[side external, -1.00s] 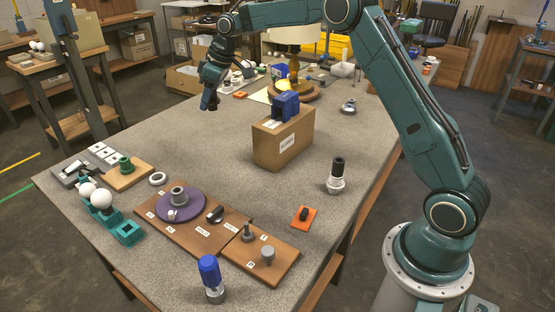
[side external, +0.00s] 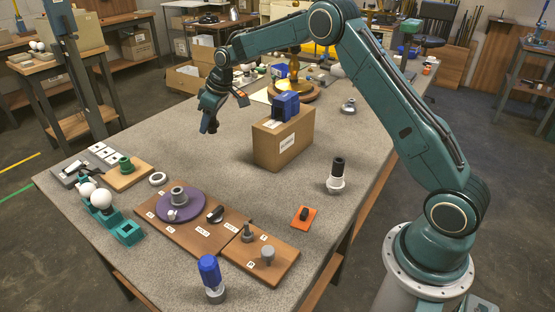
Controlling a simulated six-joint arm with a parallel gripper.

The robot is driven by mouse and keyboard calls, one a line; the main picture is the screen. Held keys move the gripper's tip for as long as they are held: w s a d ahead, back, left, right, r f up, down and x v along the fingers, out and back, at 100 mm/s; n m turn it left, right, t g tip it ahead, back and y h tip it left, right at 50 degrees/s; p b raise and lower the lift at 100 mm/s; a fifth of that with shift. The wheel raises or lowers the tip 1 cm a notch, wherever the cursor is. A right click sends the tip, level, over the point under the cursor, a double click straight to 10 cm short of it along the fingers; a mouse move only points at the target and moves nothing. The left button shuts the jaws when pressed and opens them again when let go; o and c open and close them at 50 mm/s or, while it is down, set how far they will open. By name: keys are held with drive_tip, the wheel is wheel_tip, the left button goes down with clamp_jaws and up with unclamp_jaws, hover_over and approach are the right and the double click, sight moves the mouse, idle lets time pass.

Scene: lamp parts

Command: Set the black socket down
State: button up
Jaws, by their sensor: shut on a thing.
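My gripper (side external: 209,119) points down over the far left part of the grey table and is shut on a small dark piece, the black socket (side external: 212,127). The fingers and the socket are both dark and small, so their outline is hard to separate. The socket seems to be above the tabletop, but the exact gap cannot be told.
A cardboard box (side external: 280,146) with a blue part (side external: 286,106) on top stands right of my gripper. The wooden board with a purple disc (side external: 194,210), a white ring (side external: 158,179) and a teal holder (side external: 127,233) are nearer the camera. The table around my gripper is clear.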

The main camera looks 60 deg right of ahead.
wheel_tip(320, 180, down, 8)
idle(0.4)
drive_tip(key=shift+f, duration=2.1)
drive_tip(key=shift+f, duration=0.1)
drive_tip(key=o, duration=1)
drive_tip(key=shift+v, duration=6.1)
